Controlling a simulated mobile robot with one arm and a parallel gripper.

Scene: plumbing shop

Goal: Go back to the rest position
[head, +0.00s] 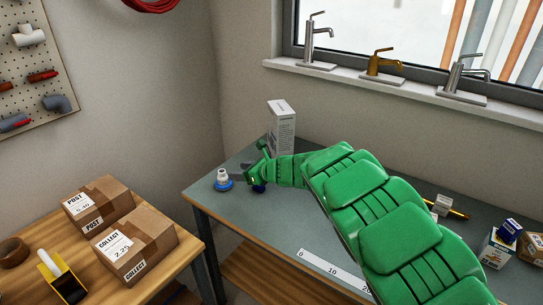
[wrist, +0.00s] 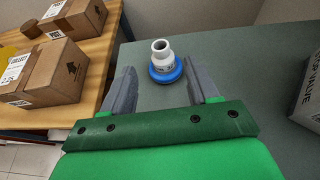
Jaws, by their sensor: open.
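My gripper (wrist: 162,91) is open in the wrist view, with its two grey fingers apart and nothing held between them. A white fitting with a blue base ring (wrist: 164,62) stands upright on the grey table (wrist: 240,60), just beyond and between the fingertips. In the head view the fitting (head: 223,179) stands near the table's left end, and my gripper (head: 243,172) is close beside it on the right. My green arm reaches across the table from the lower right and hides part of the tabletop.
A white box (head: 281,128) stands behind my gripper. Cardboard parcels (head: 137,246) and a tape dispenser (head: 62,278) lie on the wooden table at left. Taps (head: 384,63) line the windowsill.

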